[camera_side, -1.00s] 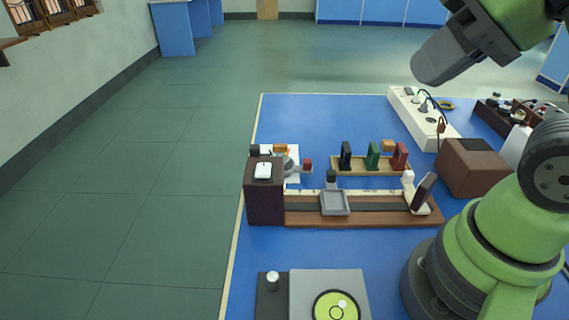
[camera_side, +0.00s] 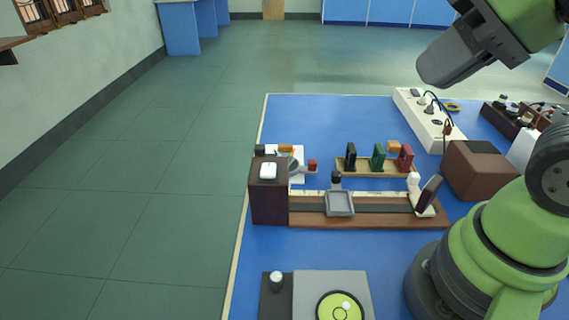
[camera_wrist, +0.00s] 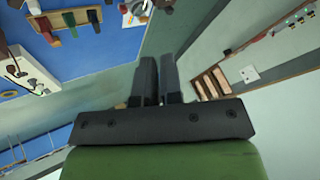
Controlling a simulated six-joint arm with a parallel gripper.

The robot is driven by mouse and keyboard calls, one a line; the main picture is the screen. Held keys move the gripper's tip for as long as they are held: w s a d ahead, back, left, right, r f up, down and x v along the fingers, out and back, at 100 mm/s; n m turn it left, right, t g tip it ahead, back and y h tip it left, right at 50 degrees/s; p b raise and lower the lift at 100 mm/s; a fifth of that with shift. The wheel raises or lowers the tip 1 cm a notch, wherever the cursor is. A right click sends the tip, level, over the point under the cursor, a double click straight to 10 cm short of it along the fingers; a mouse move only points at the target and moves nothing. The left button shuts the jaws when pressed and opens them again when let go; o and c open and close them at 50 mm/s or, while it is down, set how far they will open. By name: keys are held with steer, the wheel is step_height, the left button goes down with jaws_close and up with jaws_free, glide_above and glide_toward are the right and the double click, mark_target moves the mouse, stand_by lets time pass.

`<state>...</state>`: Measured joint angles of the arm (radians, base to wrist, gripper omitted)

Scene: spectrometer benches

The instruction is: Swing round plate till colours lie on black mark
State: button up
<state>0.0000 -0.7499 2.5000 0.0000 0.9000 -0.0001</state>
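A wooden bench with a rail (camera_side: 385,219) lies on the blue table in the side view. A dark tilted plate (camera_side: 429,194) stands near its right end, beside a white knob (camera_side: 413,181). A grey square tray (camera_side: 340,204) sits mid-rail, and a dark box (camera_side: 268,203) stands at the left end. I cannot make out colours or a black mark. My gripper (camera_side: 430,68) is high at upper right, away from the bench and touching nothing. In the wrist view its two fingers (camera_wrist: 158,60) lie close together with nothing visible between them.
A rack (camera_side: 372,169) with black, green and red upright pieces stands behind the bench. A brown box (camera_side: 479,166) and a white power strip (camera_side: 425,122) are to the right. A grey unit with a round green level (camera_side: 340,306) lies in front. Table left of the power strip is clear.

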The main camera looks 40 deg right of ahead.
steer(key=o, duration=0.4)
steer(key=shift+w, duration=0.2)
steer(key=shift+c, duration=0.2)
steer(key=o, duration=0.3)
steer(key=w+n, duration=0.1)
steer(key=w+g, duration=0.1)
steer(key=w, duration=0.1)
steer(key=w+d+n, duration=0.1)
steer(key=w, duration=0.1)
steer(key=shift+w+r+n+g+h, duration=0.1)
steer(key=shift+w+n+g+h, duration=0.1)
steer(key=shift+n+g+h, duration=0.1)
steer(key=n+g+h, duration=0.1)
steer(key=n+g, duration=0.5)
steer(key=n, duration=0.4)
glide_above(312, 161)
step_height(312, 161, down, 19)
step_height(312, 161, down, 10)
steer(key=shift+f, duration=0.1)
jaws_close()
